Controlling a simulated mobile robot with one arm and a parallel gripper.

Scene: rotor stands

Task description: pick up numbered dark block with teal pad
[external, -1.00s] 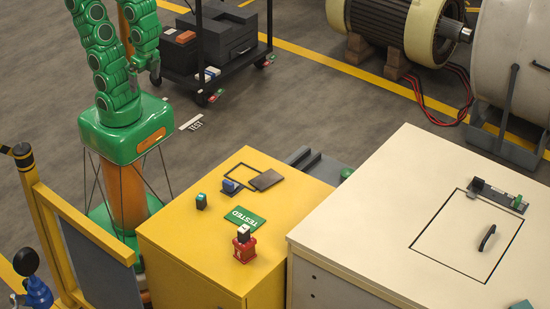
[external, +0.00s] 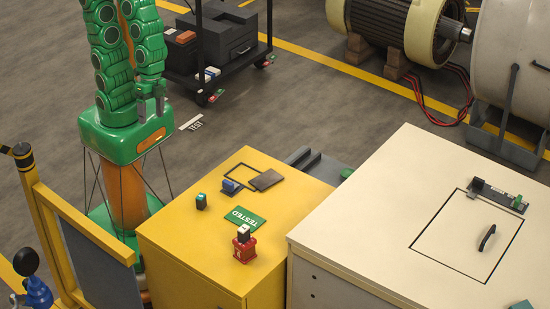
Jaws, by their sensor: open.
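A small dark block with a teal-green top (external: 201,201) stands upright on the left part of the yellow cabinet top (external: 190,236). Any number on it is too small to read. My gripper (external: 152,108) hangs at the end of my green arm, in front of the arm's green base housing in the picture. It is open and empty, up and left of the block and well apart from it.
On the yellow top are a red stand (external: 244,250) bearing a dark block with a white top (external: 243,233), a green TESTED mat (external: 245,218), a blue piece (external: 231,186) and a dark plate (external: 266,180). A cream cabinet (external: 370,220) stands to the right.

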